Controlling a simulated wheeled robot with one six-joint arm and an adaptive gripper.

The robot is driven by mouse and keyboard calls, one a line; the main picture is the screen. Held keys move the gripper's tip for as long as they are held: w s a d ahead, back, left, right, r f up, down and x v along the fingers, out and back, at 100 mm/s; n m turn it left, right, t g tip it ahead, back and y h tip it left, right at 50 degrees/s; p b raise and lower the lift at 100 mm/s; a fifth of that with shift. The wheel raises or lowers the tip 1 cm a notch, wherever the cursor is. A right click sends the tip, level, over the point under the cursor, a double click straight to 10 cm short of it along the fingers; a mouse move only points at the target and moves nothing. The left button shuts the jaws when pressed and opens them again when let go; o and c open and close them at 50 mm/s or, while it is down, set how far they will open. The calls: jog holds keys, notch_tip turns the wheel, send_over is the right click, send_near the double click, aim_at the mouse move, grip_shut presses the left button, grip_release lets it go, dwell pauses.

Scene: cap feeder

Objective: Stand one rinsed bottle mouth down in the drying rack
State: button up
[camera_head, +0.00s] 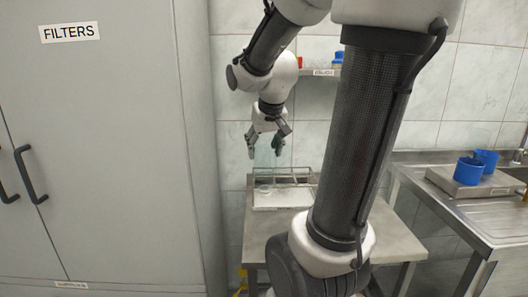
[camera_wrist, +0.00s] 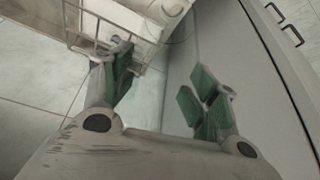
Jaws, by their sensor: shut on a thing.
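My gripper (camera_head: 265,146) hangs fingers down above the small steel table. Its green-padded fingers also show in the wrist view (camera_wrist: 162,92), apart but shut on a clear bottle (camera_head: 265,157), which is very faint between them. The bottle's outline is hard to make out, and I cannot tell which end is down. The drying rack (camera_head: 303,169) is a wire frame just below and right of the fingers in the head view. In the wrist view, the wire rack (camera_wrist: 78,42) shows at the upper left, beyond the left finger. I cannot tell whether the bottle touches it.
A white tray (camera_head: 283,205) lies on the steel table (camera_head: 395,238). A grey cabinet (camera_head: 110,150) marked FILTERS stands close on the left. A sink counter (camera_head: 440,205) with blue cups (camera_head: 469,170) is at the right. A small wall shelf (camera_head: 322,72) is behind the arm.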

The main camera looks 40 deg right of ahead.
jog(key=w+d, duration=1)
jog(key=w, duration=0.3)
notch_tip(320, 180, down, 14)
jog(key=shift+w+d+r, duration=0.2)
jog(key=shift+w, duration=0.15)
jog(key=shift+f, duration=0.2)
jog(key=shift+f, duration=0.3)
jog(key=o, duration=1.2)
jog(key=shift+o, duration=0.2)
